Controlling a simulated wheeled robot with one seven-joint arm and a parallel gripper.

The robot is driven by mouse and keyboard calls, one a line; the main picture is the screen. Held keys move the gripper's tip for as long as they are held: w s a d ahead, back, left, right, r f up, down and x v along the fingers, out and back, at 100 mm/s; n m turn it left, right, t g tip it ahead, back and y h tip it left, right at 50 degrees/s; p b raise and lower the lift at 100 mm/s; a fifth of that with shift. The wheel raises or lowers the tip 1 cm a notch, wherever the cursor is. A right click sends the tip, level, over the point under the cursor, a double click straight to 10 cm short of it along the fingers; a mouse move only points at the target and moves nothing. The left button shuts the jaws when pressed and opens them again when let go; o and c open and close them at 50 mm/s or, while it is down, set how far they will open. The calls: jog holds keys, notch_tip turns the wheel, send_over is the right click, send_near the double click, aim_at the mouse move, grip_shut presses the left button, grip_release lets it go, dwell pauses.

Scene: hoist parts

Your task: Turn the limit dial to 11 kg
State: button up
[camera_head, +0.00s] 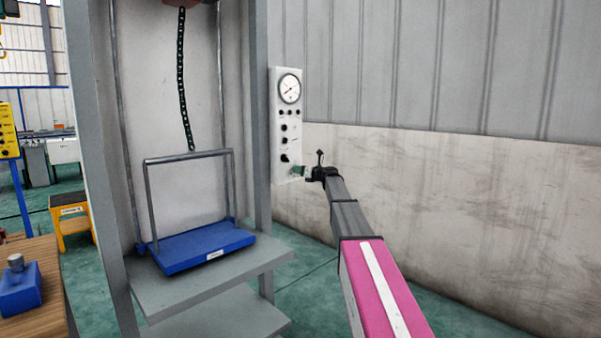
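A narrow white control panel (277,105) hangs upright beside the right post of the hoist frame. A round gauge (290,88) with a white face is at its top, its reading too small to make out. Below it are small black buttons and several black knobs, among them a lower knob (285,158). The labels are unreadable, so I cannot tell which knob is the limit dial or its setting. My gripper (308,172) is at the panel's lower right edge, just right of and below the lower knob. Its fingers are too small to show whether they are open or touching anything.
A blue platform (195,248) with a grey hoop handle sits on the frame's grey shelf (215,285). A dark chain (183,80) hangs above it. A wooden table (45,262) with a blue weight (20,290) is at left. Bare wall lies right of the panel.

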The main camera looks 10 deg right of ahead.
dwell(0.4)
jog(key=shift+s+a+n+t+h, duration=0.1)
jog(key=shift+n+t+h, duration=0.4)
jog(key=shift+n, duration=4.85)
jog(key=shift+s+a+n+t+h, duration=0.1)
jog(key=shift+n+t+h, duration=0.4)
jog(key=shift+n, duration=4.9)
jog(key=shift+a+n+t+h, duration=0.15)
jog(key=shift+n+h, duration=0.65)
jog(key=shift+n, duration=4.55)
jog(key=shift+d, duration=0.1)
jog(key=o, duration=0.9)
jog(key=shift+r, duration=0.1)
